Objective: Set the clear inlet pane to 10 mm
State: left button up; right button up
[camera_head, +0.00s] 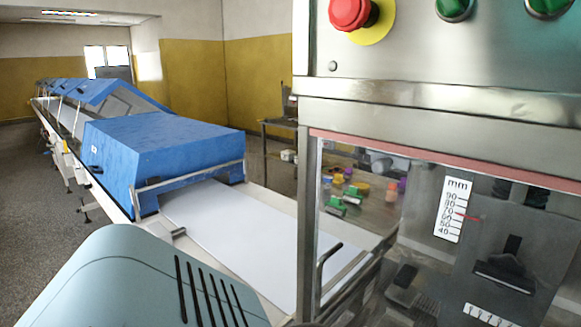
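The clear pane (418,205) appears to be the see-through front of the steel machine at the right, under a reddish strip. A white mm scale (453,209) shows through or on it, with marks from 90 down to 40. A thin red pointer (468,216) lies across the scale, roughly between 60 and 70; the exact reading is too small to tell. A dark bent handle (326,267) is at the pane's lower left. Neither of my grippers is in view. The pane's lower edge is not clearly visible.
A red emergency button (350,12) and green knobs (455,8) are on the panel above. A white belt (250,230) runs from a blue-hooded tunnel (165,150) to the machine. A second small scale (487,315) is at the bottom right. A side table holds coloured items.

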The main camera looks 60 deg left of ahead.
aim_at(154, 182)
jog(key=u, duration=2.7)
jog(key=i+j+z, duration=0.1)
jog(key=z, duration=0.25)
jog(key=j+z, duration=0.15)
jog(key=z, duration=0.25)
jog(key=i+j+z, duration=0.1)
jog(key=z, duration=0.25)
jog(key=i+j+z, duration=0.1)
jog(key=j+z, duration=0.4)
jog(key=j, duration=0.4)
jog(key=j+z, duration=0.2)
jog(key=j, duration=1.6)
